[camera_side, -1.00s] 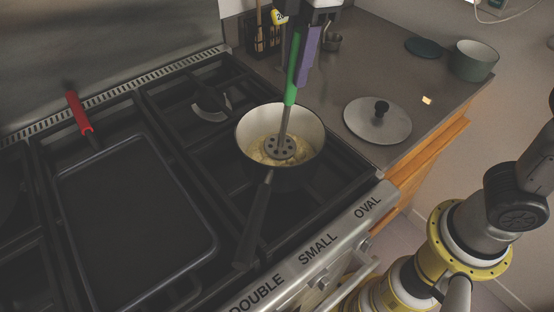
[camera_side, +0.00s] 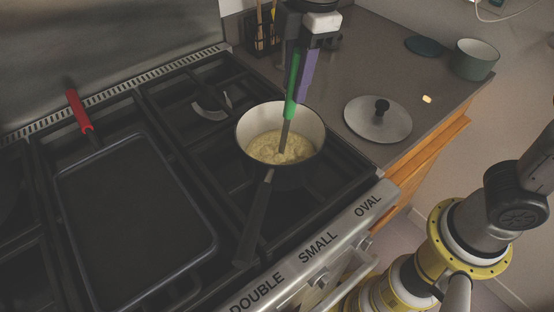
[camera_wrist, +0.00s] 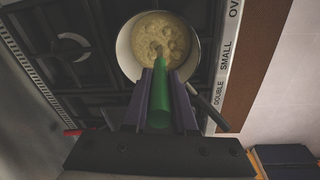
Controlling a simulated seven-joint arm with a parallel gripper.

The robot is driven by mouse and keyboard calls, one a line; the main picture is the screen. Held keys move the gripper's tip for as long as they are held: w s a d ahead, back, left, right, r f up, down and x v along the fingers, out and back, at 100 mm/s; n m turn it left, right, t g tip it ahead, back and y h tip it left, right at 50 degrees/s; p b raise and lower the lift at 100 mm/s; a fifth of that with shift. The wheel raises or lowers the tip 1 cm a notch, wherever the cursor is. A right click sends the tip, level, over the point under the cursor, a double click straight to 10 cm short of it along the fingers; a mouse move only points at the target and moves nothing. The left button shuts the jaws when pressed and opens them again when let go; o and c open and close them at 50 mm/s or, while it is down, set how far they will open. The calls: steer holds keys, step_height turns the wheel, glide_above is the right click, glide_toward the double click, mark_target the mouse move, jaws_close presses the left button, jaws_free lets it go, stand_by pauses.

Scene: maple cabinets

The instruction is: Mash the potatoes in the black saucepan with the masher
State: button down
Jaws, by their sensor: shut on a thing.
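The black saucepan (camera_side: 244,140) stands on the stove's right front grate, its inside pale and its long dark handle toward the front. The yellowish, lumpy potatoes (camera_side: 268,150) cover its bottom; they also show in the wrist view (camera_wrist: 150,28). My gripper (camera_side: 299,88) is above the pan, its purple fingers shut on the green handle of the masher (camera_side: 291,72). The masher stands nearly upright, its metal shaft going down into the potatoes. Its perforated head is hidden in the potatoes. The green handle lies between the purple fingers in the wrist view (camera_wrist: 161,95).
A grey lid (camera_side: 365,126) with a black knob lies on the counter right of the stove. A green-grey pot (camera_side: 474,60) and a dark disc (camera_side: 424,46) are at the counter's far right.

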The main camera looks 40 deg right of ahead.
mark_target(297, 57)
steer(key=shift+r, duration=0.15)
steer(key=shift+r, duration=1.9)
steer(key=shift+f, duration=0.15)
steer(key=shift+f, duration=1.9)
steer(key=shift+r, duration=0.1)
steer(key=shift+r, duration=1.9)
steer(key=shift+f, duration=0.1)
steer(key=shift+f, duration=1.95)
